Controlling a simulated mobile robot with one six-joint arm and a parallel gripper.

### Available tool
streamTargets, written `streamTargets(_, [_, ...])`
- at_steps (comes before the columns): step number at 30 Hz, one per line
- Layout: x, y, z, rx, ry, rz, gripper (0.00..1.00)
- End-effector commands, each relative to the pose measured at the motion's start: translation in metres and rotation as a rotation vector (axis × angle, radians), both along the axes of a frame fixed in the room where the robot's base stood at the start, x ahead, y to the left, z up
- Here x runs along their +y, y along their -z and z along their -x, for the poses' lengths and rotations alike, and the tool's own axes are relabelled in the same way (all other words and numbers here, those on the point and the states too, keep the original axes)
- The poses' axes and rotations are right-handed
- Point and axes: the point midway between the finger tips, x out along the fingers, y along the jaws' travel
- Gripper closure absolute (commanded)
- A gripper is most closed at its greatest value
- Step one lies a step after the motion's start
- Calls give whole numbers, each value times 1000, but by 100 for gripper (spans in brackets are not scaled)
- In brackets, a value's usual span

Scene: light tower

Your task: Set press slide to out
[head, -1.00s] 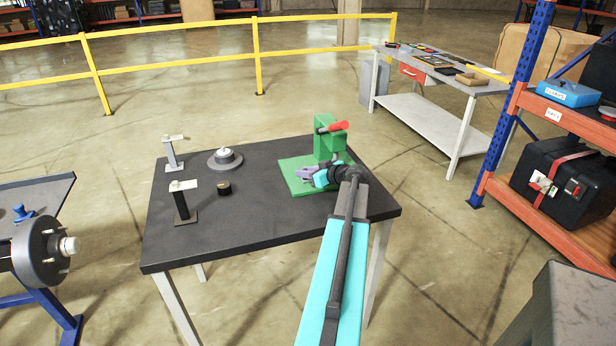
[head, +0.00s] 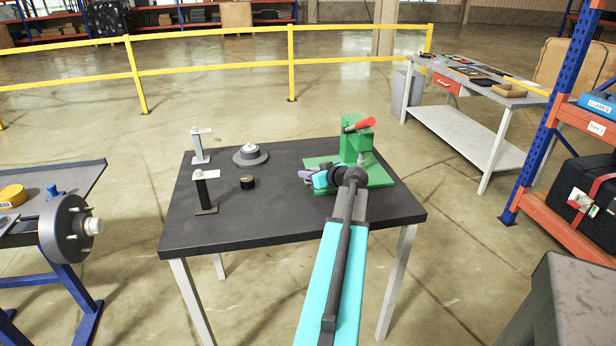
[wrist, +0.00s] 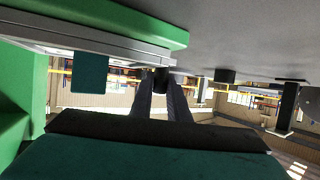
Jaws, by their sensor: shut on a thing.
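The green press (head: 357,138) with its red handle stands on the right part of the black table (head: 290,232). My gripper (head: 304,175) is low at the left edge of the press's green base. In the wrist view, which is upside down, a pale grey slide plate (wrist: 115,45) lies along the green base (wrist: 125,17). My fingers (wrist: 162,92) are shut on a small dark knob (wrist: 161,76) at the plate's end. A dark teal block (wrist: 90,73) is at the plate. In the head view my arm hides most of the slide.
Two small stands (head: 200,147) (head: 205,190), a grey round flanged part (head: 250,155) and a black cylinder (head: 247,183) are left of the press. The table between them and my gripper is clear. A blue-framed bench with a grey wheel (head: 66,228) is at left.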

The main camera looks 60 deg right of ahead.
Motion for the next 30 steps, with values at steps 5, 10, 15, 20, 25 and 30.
streamTargets(5, [4, -1, -4, -6, -15, -9, 80])
streamTargets(10, [1, -1, 0, -5, -9, -8, 66])
streamTargets(15, [-1, 0, 2, -4, -4, -6, 66])
streamTargets(20, [0, -1, 6, -3, -3, -6, 66])
streamTargets(25, [4, -5, 17, -4, 0, -4, 66])
streamTargets(30, [12, -14, 37, -5, 1, -3, 66])
